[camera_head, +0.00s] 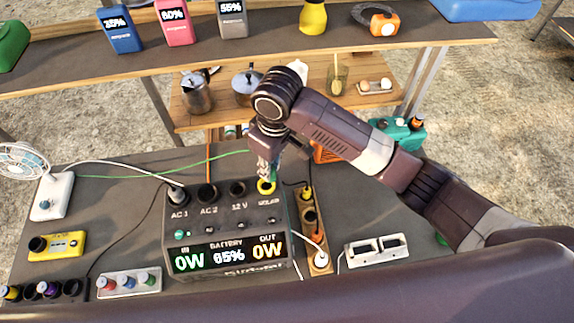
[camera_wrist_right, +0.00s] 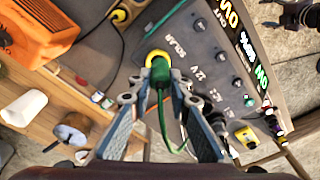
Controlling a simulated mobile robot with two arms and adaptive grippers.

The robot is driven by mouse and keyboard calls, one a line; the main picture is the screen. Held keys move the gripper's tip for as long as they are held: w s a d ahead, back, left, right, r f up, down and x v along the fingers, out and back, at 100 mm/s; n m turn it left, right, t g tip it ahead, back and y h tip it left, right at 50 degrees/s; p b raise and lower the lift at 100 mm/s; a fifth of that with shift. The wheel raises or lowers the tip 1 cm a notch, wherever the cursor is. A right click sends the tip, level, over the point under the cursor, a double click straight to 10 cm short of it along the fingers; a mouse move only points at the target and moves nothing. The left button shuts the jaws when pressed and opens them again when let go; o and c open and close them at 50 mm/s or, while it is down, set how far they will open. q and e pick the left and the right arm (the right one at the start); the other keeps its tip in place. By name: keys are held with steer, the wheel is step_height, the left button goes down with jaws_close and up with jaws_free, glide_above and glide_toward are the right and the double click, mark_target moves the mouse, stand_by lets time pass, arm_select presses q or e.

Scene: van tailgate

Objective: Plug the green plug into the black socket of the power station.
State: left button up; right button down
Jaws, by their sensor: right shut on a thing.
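The power station (camera_head: 228,236) stands on the grey table with its screen lit, showing 0W in, battery 65% and 0W out. Its top row has AC 1 with a plug in it, a black AC 2 socket (camera_head: 207,193), a dark 12 V socket (camera_head: 237,188) and the yellow-ringed SOLAR socket (camera_head: 266,187). My right gripper (camera_head: 265,172) is at the SOLAR socket, pointing down. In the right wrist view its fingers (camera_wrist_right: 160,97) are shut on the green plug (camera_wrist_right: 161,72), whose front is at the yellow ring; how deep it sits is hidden. My left gripper is not in view.
A white cable runs from the AC 1 plug (camera_head: 176,194). A wooden power strip (camera_head: 313,232) stands close right of the station. A yellow box (camera_head: 57,245) and a white switch box (camera_head: 128,283) lie left. A shelf (camera_head: 440,42) with battery packs stands behind.

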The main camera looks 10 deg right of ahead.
steer(key=w+a, duration=0.1)
steer(key=a, duration=0.8)
steer(key=shift+w+a, duration=0.25)
steer(key=shift+w, duration=0.05)
steer(key=shift+f+b, duration=0.3)
steer(key=shift+f, duration=1.55)
steer(key=shift+f, duration=0.45)
steer(key=shift+f, duration=1.2)
